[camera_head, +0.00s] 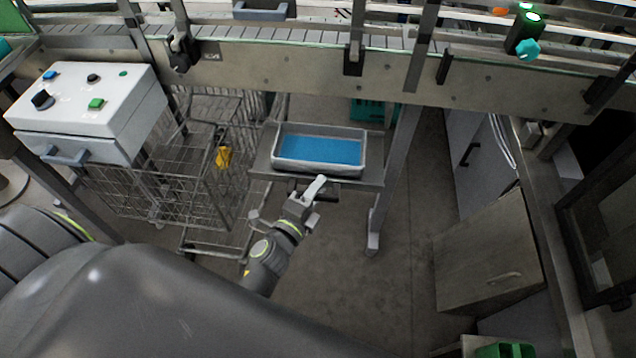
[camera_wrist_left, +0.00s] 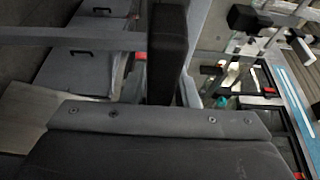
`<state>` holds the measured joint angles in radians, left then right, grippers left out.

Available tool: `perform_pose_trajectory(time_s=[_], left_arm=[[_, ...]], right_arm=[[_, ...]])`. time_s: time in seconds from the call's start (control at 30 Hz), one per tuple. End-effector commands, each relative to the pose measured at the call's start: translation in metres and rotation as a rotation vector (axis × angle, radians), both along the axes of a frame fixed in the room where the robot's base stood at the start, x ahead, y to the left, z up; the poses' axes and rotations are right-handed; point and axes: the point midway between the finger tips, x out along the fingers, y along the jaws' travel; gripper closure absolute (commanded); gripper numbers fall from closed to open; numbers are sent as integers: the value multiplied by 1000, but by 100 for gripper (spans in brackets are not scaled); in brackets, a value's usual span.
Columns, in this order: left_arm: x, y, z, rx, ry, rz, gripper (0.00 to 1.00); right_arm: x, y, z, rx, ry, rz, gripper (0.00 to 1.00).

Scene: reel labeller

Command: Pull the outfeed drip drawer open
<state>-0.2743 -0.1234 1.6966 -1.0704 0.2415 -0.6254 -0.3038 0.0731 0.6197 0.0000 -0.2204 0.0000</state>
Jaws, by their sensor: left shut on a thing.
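The drip drawer (camera_head: 372,172) is a grey tray holder below the conveyor. A light-rimmed pan (camera_head: 282,163) with blue liquid in it sits on the drawer and shows in full. A dark handle (camera_head: 329,194) is at the drawer's front edge. My left gripper (camera_head: 314,189) is at this handle and shut on it, its arm reaching up from below. In the left wrist view a dark bar (camera_wrist_left: 167,55) stands in front of the gripper body; I cannot tell surely which part it is. The fingers partly hide the handle. My right gripper is in neither view.
A wire cart (camera_head: 165,195) stands left of the drawer, below a white control box (camera_head: 90,95). A metal leg (camera_head: 385,180) stands just right of the drawer. The conveyor (camera_head: 300,62) runs above. Cabinets (camera_head: 490,250) stand at right; the floor (camera_head: 375,285) before the drawer is clear.

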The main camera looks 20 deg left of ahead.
Motion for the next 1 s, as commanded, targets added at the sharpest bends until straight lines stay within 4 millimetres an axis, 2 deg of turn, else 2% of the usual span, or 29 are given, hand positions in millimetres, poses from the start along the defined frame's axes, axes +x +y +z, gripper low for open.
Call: perform_pose_trajectory(time_s=[0.4, 0.43, 0.53, 0.83, 1.0], left_arm=[[-1, 0, 0, 1, 1, 2, 100], [-1, 0, 0, 1, 1, 1, 69], [-1, 0, 0, 1, 1, 1, 58], [-3, 0, 0, 0, 1, 1, 58], [-20, 2, -1, -1, 3, 2, 58]], right_arm=[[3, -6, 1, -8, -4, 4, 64], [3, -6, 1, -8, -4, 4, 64], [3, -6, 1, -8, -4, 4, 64], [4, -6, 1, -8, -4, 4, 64], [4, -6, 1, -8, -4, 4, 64]])
